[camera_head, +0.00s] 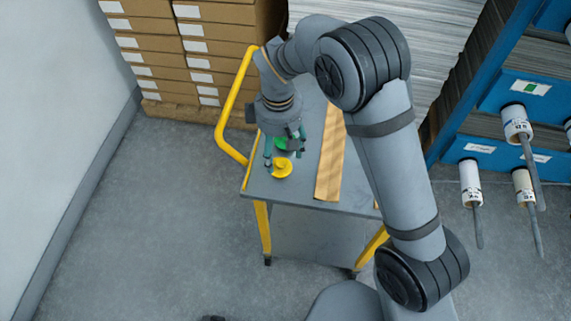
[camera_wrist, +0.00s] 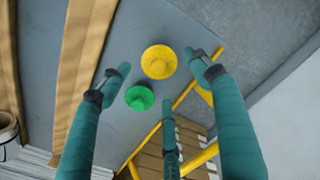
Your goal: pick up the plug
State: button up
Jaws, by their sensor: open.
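Two round, plug-like pieces stand apart on the grey top of a cart (camera_head: 305,183). The yellow plug (camera_head: 282,169) is nearer the cart's front edge, and the green plug (camera_head: 280,144) is behind it, partly hidden by my gripper. In the wrist view the yellow plug (camera_wrist: 159,62) is at upper centre, between the outer fingertips, and the green plug (camera_wrist: 139,98) is below and left of it. My gripper (camera_head: 284,156) is over the cart with its teal fingers spread open and empty. I cannot tell the exact height of the fingertips above the plugs.
Brown strips (camera_head: 330,155) lie on the cart right of the plugs. A yellow handle (camera_head: 228,115) rises at the cart's left. Stacked cardboard boxes (camera_head: 190,50) stand behind. A blue rack (camera_head: 480,95) with white rolls (camera_head: 470,180) is at the right. Floor at the left is clear.

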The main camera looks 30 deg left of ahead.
aim_at(281, 162)
jog(key=shift+w+f+p, duration=0.2)
jog(key=shift+f+p, duration=0.3)
jog(key=shift+f, duration=2.55)
jog(key=shift+c, duration=1.1)
jog(key=c, duration=0.7)
jog(key=shift+o, duration=0.2)
